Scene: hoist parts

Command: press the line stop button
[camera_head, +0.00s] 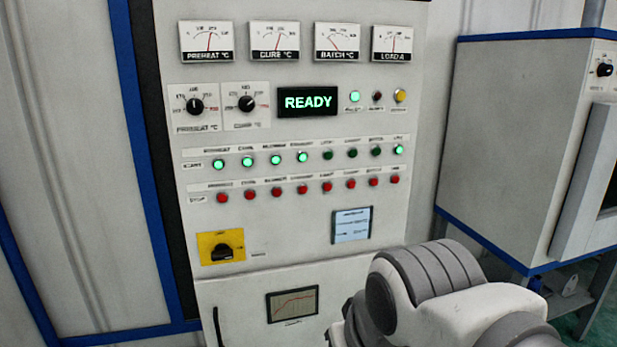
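The control panel (300,225) faces me, a pale upright cabinet front. Its stop row holds several red buttons, with small labels above them that are mostly too blurred to read. The red button at the right end of that row (395,180) sits below the start button (398,149) whose label seems to read "LINE". That start button is lit green. Nothing covers the red button. My arm shows at the lower right, in front of the cabinet's lower part. My gripper is out of view.
The display (308,102) reads "READY". A black rotary switch on a yellow plate (221,247) is at the lower left of the panel. A handle (218,326) is on the lower door. A grey machine (520,140) stands at the right.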

